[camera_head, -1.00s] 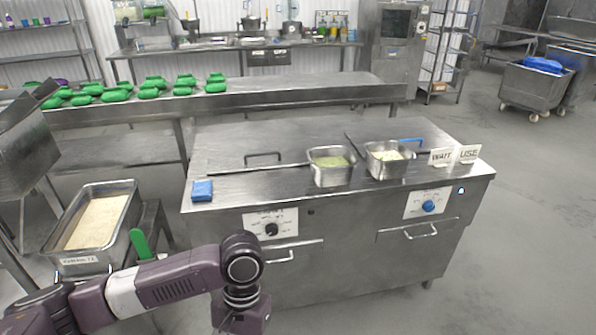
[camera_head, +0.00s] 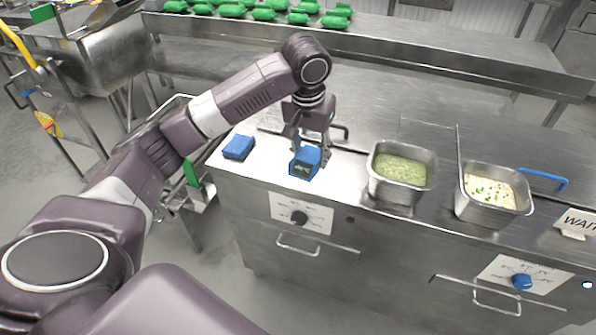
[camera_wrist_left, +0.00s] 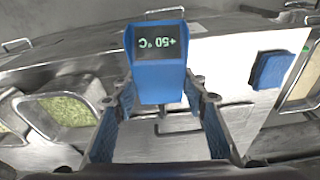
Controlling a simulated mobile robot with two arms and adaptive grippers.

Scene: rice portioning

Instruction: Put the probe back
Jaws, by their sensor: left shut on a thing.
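The probe (camera_head: 304,165) is a blue box-shaped device with a dark display. In the left wrist view the probe (camera_wrist_left: 160,70) reads +50 °C. My left gripper (camera_head: 310,148) is over the left end of the steel counter, and in the wrist view its fingers (camera_wrist_left: 160,98) are shut on the probe from both sides. Any needle of the probe is hidden. A plain blue block (camera_head: 238,147) lies on the counter just left of the probe, apart from it, and also shows in the wrist view (camera_wrist_left: 272,70). My right gripper is not in view.
A steel pan of green food (camera_head: 402,170) stands right of the probe. Another pan with pale, green-flecked food (camera_head: 490,188) is further right, near a WAIT sign (camera_head: 577,222). A handle (camera_head: 340,132) lies behind the gripper. Green packs (camera_head: 264,14) line the back shelf.

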